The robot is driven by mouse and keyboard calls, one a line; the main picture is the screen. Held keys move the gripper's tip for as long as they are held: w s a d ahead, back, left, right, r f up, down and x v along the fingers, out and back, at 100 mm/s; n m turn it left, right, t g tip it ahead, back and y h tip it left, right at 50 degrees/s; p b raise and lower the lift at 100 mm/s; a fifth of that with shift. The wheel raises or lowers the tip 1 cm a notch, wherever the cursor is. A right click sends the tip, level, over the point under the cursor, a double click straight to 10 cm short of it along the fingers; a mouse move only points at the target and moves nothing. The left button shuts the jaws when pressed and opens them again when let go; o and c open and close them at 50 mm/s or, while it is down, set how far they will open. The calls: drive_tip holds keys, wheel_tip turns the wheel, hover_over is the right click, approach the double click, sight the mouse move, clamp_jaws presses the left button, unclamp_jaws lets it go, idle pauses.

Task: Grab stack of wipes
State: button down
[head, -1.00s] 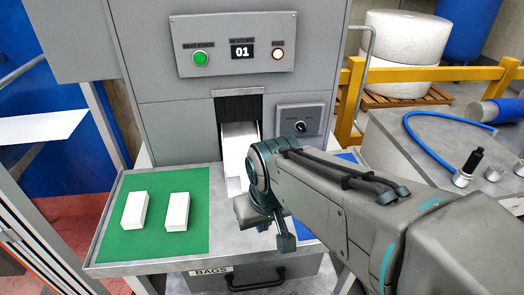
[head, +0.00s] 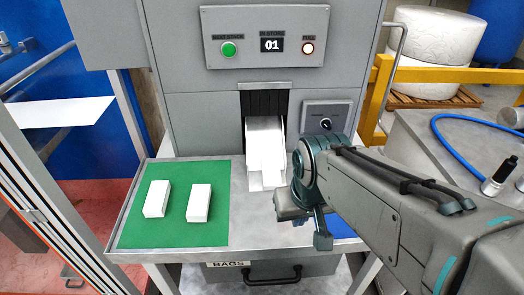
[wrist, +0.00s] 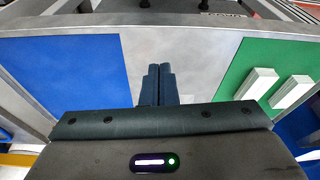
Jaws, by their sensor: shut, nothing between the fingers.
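A white stack of wipes (head: 265,150) lies in the dark chute opening of the grey machine, its front end reaching the metal tray. Two more white stacks, a left one (head: 157,199) and a right one (head: 199,203), lie apart on the green mat (head: 180,236). They also show at the right of the wrist view, as one block (wrist: 257,83) and another (wrist: 291,91). My gripper (head: 322,238) is right of the chute, over the tray, clear of every stack. In the wrist view its fingers (wrist: 158,72) are together and empty above bare metal.
The panel above the chute has a green button (head: 229,49), a display reading 01 (head: 271,45) and a lit lamp (head: 308,48). A knob box (head: 325,118) sits right of the chute. A blue mat (wrist: 70,75) covers the tray's other end. A drawer handle (head: 272,277) sits below.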

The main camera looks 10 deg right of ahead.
drive_tip(key=c, duration=1.5)
unclamp_jaws()
drive_tip(key=shift+w+r, duration=0.1)
drive_tip(key=shift+w, duration=0.1)
drive_tip(key=o, duration=0.9)
drive_tip(key=w, duration=0.1)
drive_tip(key=w+r, duration=0.1)
drive_tip(key=w, duration=0.1)
drive_tip(key=shift+w+r, duration=0.1)
drive_tip(key=shift+w, duration=0.15)
drive_tip(key=m+t+p, duration=0.1)
drive_tip(key=t, duration=0.1)
approach(271, 170)
drive_tip(key=shift+h, duration=0.3)
drive_tip(key=x, duration=0.4)
drive_tip(key=shift+w+a, duration=0.1)
drive_tip(key=shift+p+x, duration=0.45)
drive_tip(key=shift+x, duration=2.65)
